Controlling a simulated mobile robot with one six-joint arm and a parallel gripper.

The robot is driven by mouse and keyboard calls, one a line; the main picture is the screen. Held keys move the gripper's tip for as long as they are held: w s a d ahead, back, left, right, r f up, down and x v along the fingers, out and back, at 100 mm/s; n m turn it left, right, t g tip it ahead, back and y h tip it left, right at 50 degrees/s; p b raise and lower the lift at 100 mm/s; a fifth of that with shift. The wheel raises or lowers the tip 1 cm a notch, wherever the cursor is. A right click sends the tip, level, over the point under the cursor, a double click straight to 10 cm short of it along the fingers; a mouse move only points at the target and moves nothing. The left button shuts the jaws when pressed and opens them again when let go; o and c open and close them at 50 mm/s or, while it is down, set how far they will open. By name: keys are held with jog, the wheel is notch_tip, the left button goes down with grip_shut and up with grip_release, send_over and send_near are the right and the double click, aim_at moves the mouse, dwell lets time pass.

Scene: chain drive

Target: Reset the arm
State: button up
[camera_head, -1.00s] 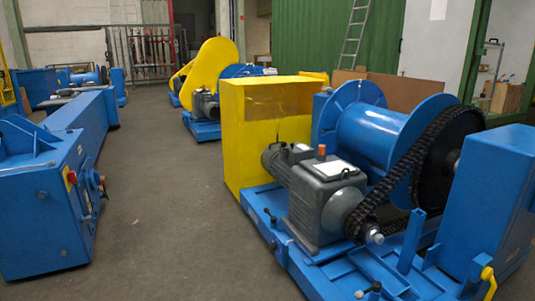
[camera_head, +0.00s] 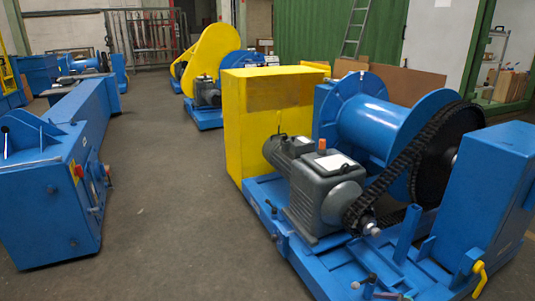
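No arm and no gripper of mine can be made out in the head view. The chain drive stands at the right. Its black chain (camera_head: 403,160) runs from a small sprocket at the grey gearbox motor (camera_head: 325,195) up around a large dark sprocket (camera_head: 445,150). The large sprocket sits beside a blue winch drum (camera_head: 375,128). All of this is mounted on a blue base frame (camera_head: 290,238).
A yellow box-shaped cover (camera_head: 250,130) stands behind the motor. A long blue machine (camera_head: 60,175) lies along the left. A second winch with a yellow guard (camera_head: 213,55) is further back. A ladder (camera_head: 355,27) leans at a green wall. Grey floor (camera_head: 165,200) between the machines is clear.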

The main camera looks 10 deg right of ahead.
jog(key=s+a+r+n+g+p, duration=0.1)
jog(key=s+a+n+g+p, duration=0.25)
jog(key=a, duration=0.65)
jog(key=s+a+r+n+g+p, duration=0.25)
jog(key=a+n+p, duration=0.25)
jog(key=a, duration=0.4)
jog(key=s+a+r+n+g+p, duration=0.1)
jog(key=s+a+n+g+p, duration=0.25)
jog(key=a, duration=0.65)
jog(key=s+a+r+n+g+h+p, duration=0.2)
jog(key=s+a+r+n+h+p, duration=0.1)
jog(key=s, duration=0.6)
jog(key=s+a+r+n+g+h+p, duration=0.2)
jog(key=s+a+r+n+p, duration=0.4)
jog(key=n, duration=0.5)
jog(key=shift+s+a+r+n+g+h+p, duration=0.15)
jog(key=shift+s+r+n+g+h+p, duration=0.4)
jog(key=shift+s+r+p, duration=0.95)
jog(key=shift+s+f+m, duration=0.2)
jog(key=shift+f+m, duration=0.05)
jog(key=shift+f, duration=0.05)
